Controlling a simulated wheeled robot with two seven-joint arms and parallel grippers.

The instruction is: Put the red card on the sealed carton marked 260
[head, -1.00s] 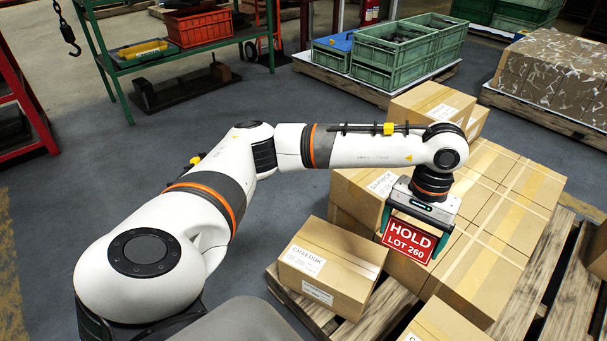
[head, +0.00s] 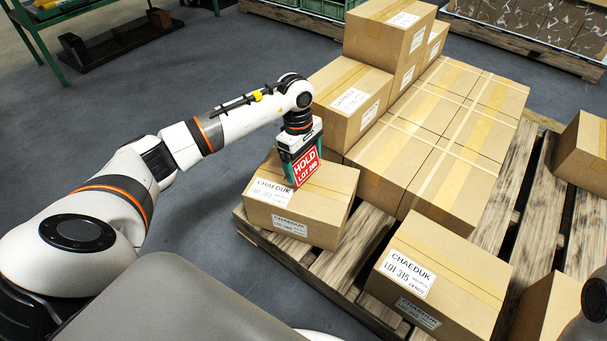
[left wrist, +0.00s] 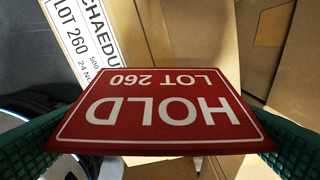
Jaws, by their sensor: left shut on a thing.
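The red card (head: 304,167), printed HOLD LOT 260, is held by my left gripper (head: 302,158), which is shut on it. In the left wrist view the card (left wrist: 160,112) spans between the two green fingers. The carton marked LOT 260 (head: 328,206) sits on the pallet's near left, sealed with tape along its top. The card is over the right part of its label side; whether it touches the top cannot be told. The carton's label (left wrist: 88,42) shows at upper left in the left wrist view. My right gripper is not in view.
A carton marked LOT 315 (head: 440,275) stands at the front of the wooden pallet (head: 522,210). Strapped cartons (head: 432,150) and taller stacked cartons (head: 349,102) stand behind. More cartons (head: 582,153) are at the right edge.

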